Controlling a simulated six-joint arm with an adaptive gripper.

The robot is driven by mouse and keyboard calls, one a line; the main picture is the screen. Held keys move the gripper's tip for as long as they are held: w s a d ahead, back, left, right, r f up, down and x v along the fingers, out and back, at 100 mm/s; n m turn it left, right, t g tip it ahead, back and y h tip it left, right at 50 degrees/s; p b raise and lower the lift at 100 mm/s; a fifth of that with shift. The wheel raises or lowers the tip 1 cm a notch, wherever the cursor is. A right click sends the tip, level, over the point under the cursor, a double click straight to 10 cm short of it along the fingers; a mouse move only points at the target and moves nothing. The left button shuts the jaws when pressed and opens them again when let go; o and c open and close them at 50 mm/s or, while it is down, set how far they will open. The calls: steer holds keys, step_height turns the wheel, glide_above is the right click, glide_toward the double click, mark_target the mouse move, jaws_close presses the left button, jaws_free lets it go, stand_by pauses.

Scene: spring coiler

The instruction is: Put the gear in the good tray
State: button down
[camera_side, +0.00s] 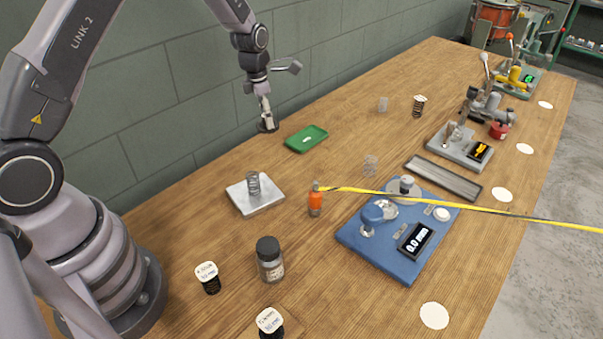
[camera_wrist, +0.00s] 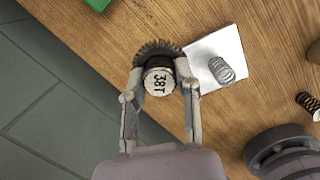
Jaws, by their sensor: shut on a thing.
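The gear (camera_wrist: 152,47) is a dark toothed disc with a hub marked 38T, seen in the wrist view. My gripper (camera_wrist: 159,77) is shut on its hub, one finger on each side. In the side view my gripper (camera_side: 265,103) points down with the gear (camera_side: 267,126) at its tips, near the wall and left of the green tray. The green tray (camera_side: 292,143) has a small pale mark inside and holds no gear. A corner of the green tray (camera_wrist: 98,4) also shows at the top of the wrist view. The gear looks apart from the tray.
A white plate with an upright spring (camera_side: 253,184) stands in front of the tray. A yellow strip (camera_side: 480,209) crosses the right. The wall is close behind my gripper.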

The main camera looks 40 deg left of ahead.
steer(key=w+f, duration=0.4)
steer(key=w, duration=0.4)
glide_above(301, 143)
steer(key=s, duration=0.1)
step_height(301, 143, down, 5)
steer(key=shift+s+d+r, duration=0.1)
steer(key=shift+r, duration=0.05)
steer(key=shift+w+f, duration=0.2)
steer(key=shift+f, duration=0.05)
steer(key=shift+w+f, duration=0.2)
steer(key=shift+f, duration=1.5)
steer(key=shift+f, duration=0.2)
steer(key=c, duration=0.8)
jaws_free()
